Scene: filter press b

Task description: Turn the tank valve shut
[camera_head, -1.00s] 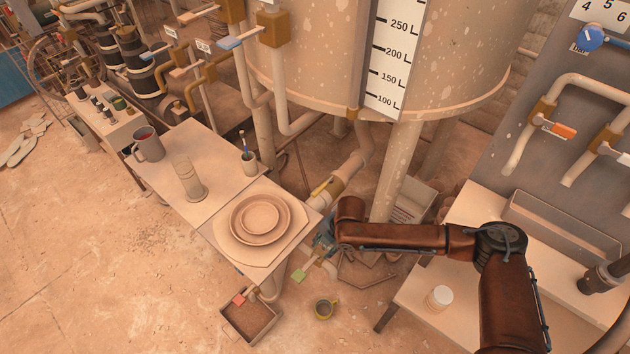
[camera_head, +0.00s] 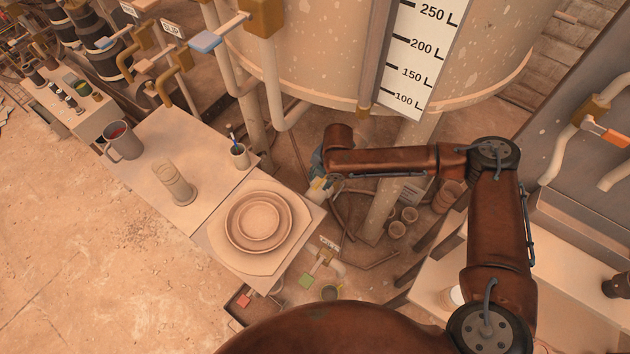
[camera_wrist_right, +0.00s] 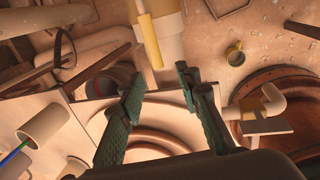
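The tank valve has a yellow lever (camera_head: 320,186) on the pale outlet pipe under the big tank (camera_head: 320,60). In the right wrist view the long yellow lever (camera_wrist_right: 150,38) lies along the pale pipe, just beyond my fingertips and roughly in line with the gap between them. My right gripper (camera_wrist_right: 158,74) is open, with two dark green fingers apart and nothing between them. In the head view the right gripper (camera_head: 317,164) is at the pipe, mostly hidden by its own wrist. I cannot tell whether a finger touches the lever. My left gripper is not in view.
Tank legs (camera_head: 395,185) and small pots (camera_head: 403,222) are to the right.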

